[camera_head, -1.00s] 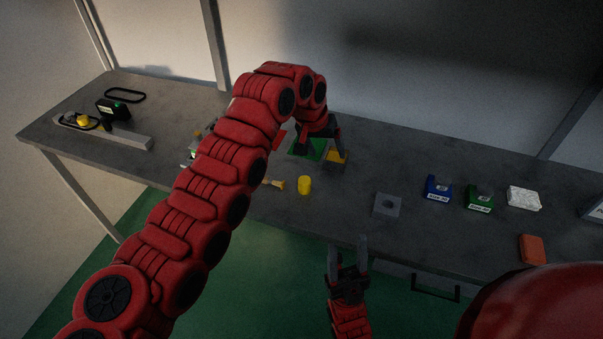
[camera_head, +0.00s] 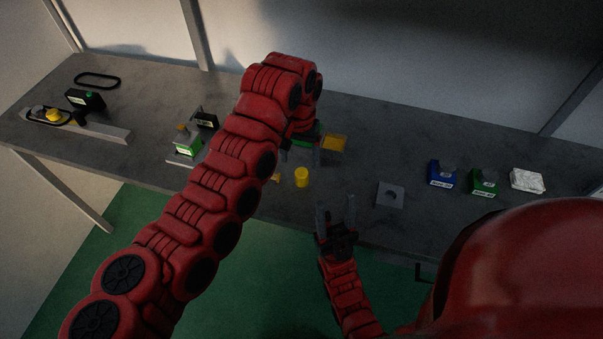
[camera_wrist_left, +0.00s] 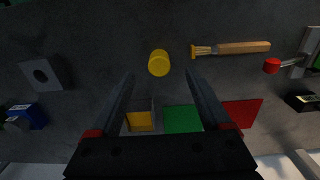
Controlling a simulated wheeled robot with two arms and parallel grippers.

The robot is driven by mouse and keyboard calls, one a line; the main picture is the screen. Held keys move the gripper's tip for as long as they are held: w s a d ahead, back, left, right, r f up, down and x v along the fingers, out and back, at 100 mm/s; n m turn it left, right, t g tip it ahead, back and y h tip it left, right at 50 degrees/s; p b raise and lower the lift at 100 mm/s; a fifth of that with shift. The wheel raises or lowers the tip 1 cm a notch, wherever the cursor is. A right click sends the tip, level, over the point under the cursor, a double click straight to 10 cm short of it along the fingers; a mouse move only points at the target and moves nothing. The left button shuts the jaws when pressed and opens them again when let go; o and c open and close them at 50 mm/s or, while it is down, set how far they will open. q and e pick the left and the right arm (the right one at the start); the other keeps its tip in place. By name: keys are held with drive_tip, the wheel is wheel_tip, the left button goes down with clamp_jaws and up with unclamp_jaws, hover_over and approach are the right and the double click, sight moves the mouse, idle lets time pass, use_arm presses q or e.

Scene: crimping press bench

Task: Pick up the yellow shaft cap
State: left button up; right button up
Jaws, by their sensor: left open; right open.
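The yellow shaft cap (camera_head: 302,177) is a small upright cylinder standing on the grey bench. In the left wrist view the cap (camera_wrist_left: 158,63) shows just beyond the fingertips, about midway between them. My left gripper (camera_head: 300,157) is open and empty, above the bench on the far side of the cap; it also shows in the left wrist view (camera_wrist_left: 160,80). I see no contact with the cap. My right gripper (camera_head: 336,208) is open and empty at the bench's front edge, right of and nearer than the cap.
A wooden-handled tool (camera_wrist_left: 240,48) lies beside the cap. Yellow (camera_wrist_left: 139,121), green (camera_wrist_left: 182,119) and red (camera_wrist_left: 241,112) squares lie beyond. A grey holed block (camera_head: 390,194), blue block (camera_head: 442,174) and green block (camera_head: 484,181) sit to the right. A green-fronted device (camera_head: 188,146) stands left.

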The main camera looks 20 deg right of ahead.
sight(301, 175)
use_arm(q)
drive_tip(key=f+p, duration=0.1)
drive_tip(key=f, duration=0.2)
drive_tip(key=shift+s+f, duration=0.1)
drive_tip(key=shift+s, duration=0.1)
drive_tip(key=shift+w+f, duration=0.1)
drive_tip(key=shift+f, duration=0.1)
drive_tip(key=shift+w+f+p, duration=0.1)
drive_tip(key=shift+f+p, duration=0.15)
drive_tip(key=shift+p, duration=0.25)
drive_tip(key=f+p, duration=0.2)
drive_tip(key=f, duration=0.2)
drive_tip(key=shift+d+f, duration=0.1)
drive_tip(key=shift+d, duration=0.1)
drive_tip(key=shift+f, duration=0.3)
clamp_jaws()
